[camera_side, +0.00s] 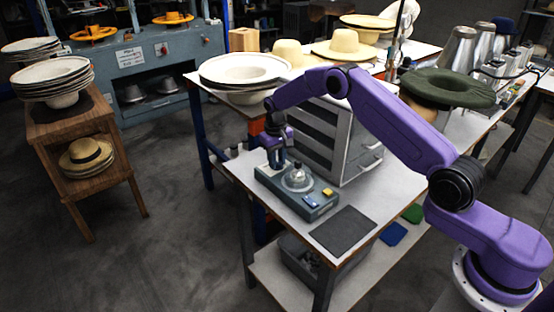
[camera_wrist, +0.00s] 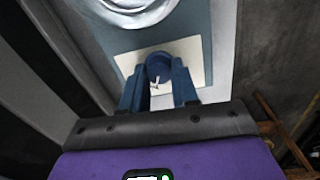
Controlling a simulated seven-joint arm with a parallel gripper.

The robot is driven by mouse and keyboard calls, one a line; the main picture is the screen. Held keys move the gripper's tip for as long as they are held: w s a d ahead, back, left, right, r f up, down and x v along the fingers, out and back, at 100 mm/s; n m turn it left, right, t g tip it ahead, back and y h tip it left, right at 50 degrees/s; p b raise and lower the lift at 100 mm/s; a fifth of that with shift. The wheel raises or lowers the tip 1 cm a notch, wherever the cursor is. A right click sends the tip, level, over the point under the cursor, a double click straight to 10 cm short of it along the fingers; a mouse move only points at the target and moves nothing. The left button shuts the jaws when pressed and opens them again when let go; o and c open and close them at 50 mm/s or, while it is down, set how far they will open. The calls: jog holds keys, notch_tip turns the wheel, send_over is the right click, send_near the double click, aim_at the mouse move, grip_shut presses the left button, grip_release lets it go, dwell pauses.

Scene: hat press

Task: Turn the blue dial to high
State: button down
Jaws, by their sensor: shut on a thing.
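The blue dial (camera_wrist: 158,66) sits on a cream plate (camera_wrist: 190,52) on the blue-grey face of the control box, with a small white mark near its front side. The box (camera_side: 262,180) stands on the white worktable in the side view, with a shiny metal dome (camera_side: 298,180) beside the dial's end. My gripper (camera_wrist: 159,80) is shut on the dial, one dark blue finger on each side of it. In the side view my gripper (camera_side: 273,160) points down at the box's left end and hides the dial. I cannot read which setting the dial points to.
A grey cabinet (camera_side: 335,145) stands close behind the box. A dark mat (camera_side: 343,231) lies to its right. A yellow button (camera_side: 328,192) is on the box's right end. A stack of pale hat brims (camera_side: 243,69) is on the table behind my gripper.

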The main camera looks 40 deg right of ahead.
jog(key=shift+m, duration=0.9)
jog(key=c, duration=0.8)
grip_release()
jog(key=shift+c, duration=0.2)
notch_tip(320, 180, up, 18)
jog(key=shift+a+f, duration=0.25)
jog(key=shift+a, duration=0.1)
jog(key=shift+w, duration=0.1)
